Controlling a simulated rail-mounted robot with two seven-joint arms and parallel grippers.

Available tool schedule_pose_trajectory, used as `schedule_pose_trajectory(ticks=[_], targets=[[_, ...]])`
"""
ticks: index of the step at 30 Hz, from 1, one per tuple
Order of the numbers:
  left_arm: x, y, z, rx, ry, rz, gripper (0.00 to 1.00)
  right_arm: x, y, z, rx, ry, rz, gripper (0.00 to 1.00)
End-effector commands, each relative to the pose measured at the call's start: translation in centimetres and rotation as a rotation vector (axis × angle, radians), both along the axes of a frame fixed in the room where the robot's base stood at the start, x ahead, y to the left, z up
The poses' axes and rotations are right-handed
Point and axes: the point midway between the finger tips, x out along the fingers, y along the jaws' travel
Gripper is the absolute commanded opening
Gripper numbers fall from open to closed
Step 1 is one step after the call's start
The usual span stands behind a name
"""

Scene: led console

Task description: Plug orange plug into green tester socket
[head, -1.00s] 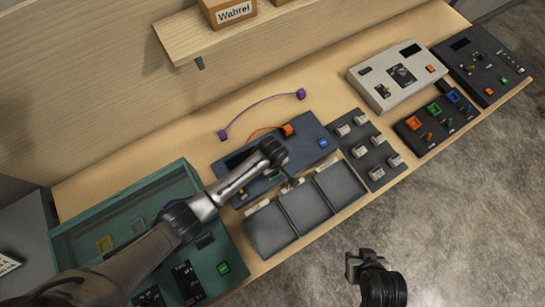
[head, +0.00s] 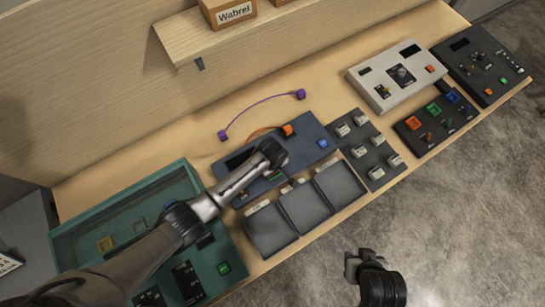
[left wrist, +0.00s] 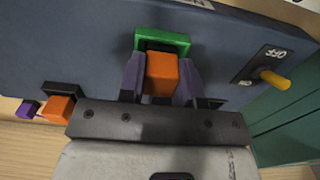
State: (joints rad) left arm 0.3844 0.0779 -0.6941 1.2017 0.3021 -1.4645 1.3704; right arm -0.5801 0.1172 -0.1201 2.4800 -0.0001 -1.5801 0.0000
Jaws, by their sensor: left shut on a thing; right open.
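In the left wrist view, my left gripper (left wrist: 162,88) is shut on the orange plug (left wrist: 162,75), with a finger on each side of it. The plug is lined up with the green socket (left wrist: 175,38), a green frame with a dark opening, and overlaps its lower part. I cannot tell how deep it sits. In the head view, the blue-grey tester (head: 312,131) lies on the bench, and my left wrist hides the left gripper and most of the socket. My right gripper (head: 353,268) is open and empty, off the bench's front edge.
An orange block (head: 287,130) stands on the tester; a purple cable (head: 262,104) lies behind it. A toggle switch (left wrist: 273,78) marked OFF is right of the socket.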

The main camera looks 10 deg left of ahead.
Motion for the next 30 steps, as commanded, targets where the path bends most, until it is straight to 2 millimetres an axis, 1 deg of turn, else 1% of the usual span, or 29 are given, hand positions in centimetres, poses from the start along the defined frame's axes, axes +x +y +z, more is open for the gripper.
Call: schedule_pose_trajectory(ticks=[14, 20, 30], targets=[[0.08, -0.04, 0.12, -0.001, -0.002, 0.000, 0.08, -0.01, -0.23, 0.23, -0.008, 0.000, 0.005, 0.43], [0.09, -0.01, -0.04, 0.001, -0.001, 0.000, 0.08, 0.00, -0.15, 0.55, -0.005, 0.000, 0.004, 0.43], [0.11, -0.02, -0.12, 0.000, -0.001, -0.001, 0.08, 0.00, 0.07, 0.53, 0.002, 0.000, -0.001, 0.43]])
